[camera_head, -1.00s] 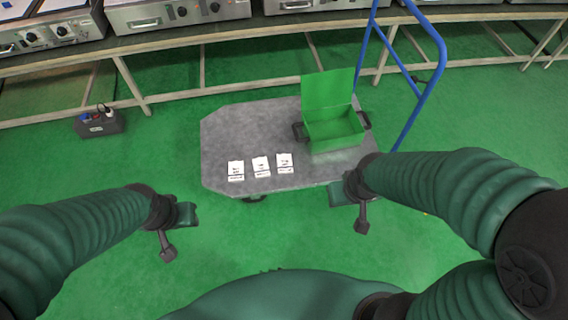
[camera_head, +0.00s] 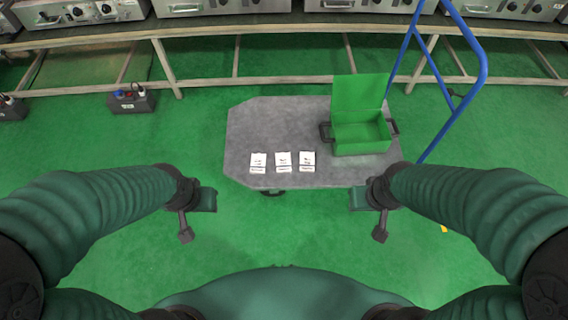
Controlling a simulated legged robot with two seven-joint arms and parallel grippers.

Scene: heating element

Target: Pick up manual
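Three small white manuals with dark print lie in a row near the front left of a grey cart top (camera_head: 260,118). They are the left manual (camera_head: 258,162), the middle manual (camera_head: 283,161) and the right manual (camera_head: 307,161). My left gripper (camera_head: 200,217) is in front of the cart's left end, apart from it, with its two fingers spread and nothing between them. My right gripper (camera_head: 368,217) is in front of the cart's right end, also spread and empty. Neither gripper touches a manual.
An open green box (camera_head: 360,132) with dark side handles stands on the cart's right side, its lid up. A blue cart handle (camera_head: 463,110) rises at the right. A workbench (camera_head: 240,28) with metal appliances runs along the back. A dark power box (camera_head: 131,101) sits on the green floor.

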